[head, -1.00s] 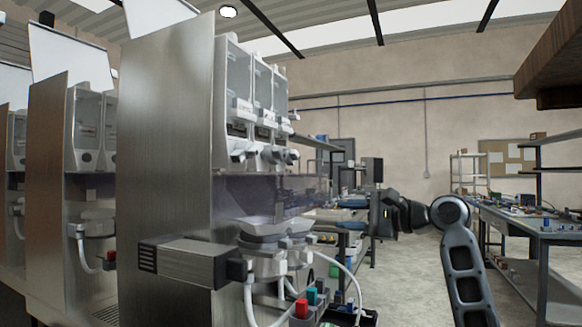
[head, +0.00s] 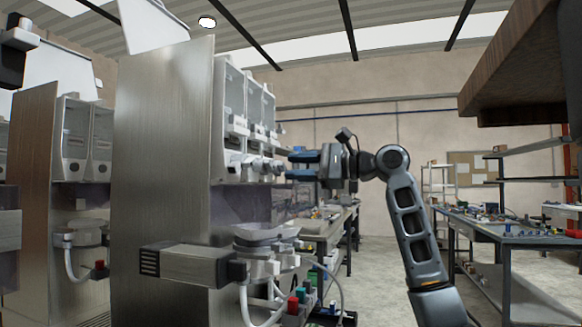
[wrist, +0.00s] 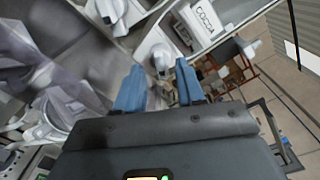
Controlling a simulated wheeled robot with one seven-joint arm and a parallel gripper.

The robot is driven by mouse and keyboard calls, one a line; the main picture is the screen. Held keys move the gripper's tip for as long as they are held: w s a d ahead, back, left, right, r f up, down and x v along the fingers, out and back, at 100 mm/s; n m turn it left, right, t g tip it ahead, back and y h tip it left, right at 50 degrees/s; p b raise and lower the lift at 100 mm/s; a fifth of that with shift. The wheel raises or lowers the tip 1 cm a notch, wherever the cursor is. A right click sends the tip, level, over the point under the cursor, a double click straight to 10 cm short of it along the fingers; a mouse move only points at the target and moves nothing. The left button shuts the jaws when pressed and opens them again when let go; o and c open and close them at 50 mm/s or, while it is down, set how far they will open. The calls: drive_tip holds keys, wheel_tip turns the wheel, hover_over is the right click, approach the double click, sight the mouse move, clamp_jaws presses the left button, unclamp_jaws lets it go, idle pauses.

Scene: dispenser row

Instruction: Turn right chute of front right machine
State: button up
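The front right machine (head: 165,165) has a tall steel side panel and clear canisters (head: 246,105) on its face. A row of white chutes (head: 257,168) juts out below the canisters. My gripper (head: 289,166) is level with the row, its blue fingers pointing left at the far chute (head: 274,166). In the wrist view my gripper (wrist: 160,65) is open, and a white chute (wrist: 161,58) shows in the gap between the fingertips. I cannot tell whether the fingers touch it. Another chute (wrist: 108,10) is to the left, and a COCOA label (wrist: 205,20) is at the upper right.
A wooden shelf (head: 510,70) hangs at the upper right. A workbench (head: 500,235) stands at the right. Open floor lies between bench and machine.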

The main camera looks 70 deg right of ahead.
drive_tip(key=shift+w, duration=0.85)
drive_tip(key=shift+c, duration=0.3)
clamp_jaws()
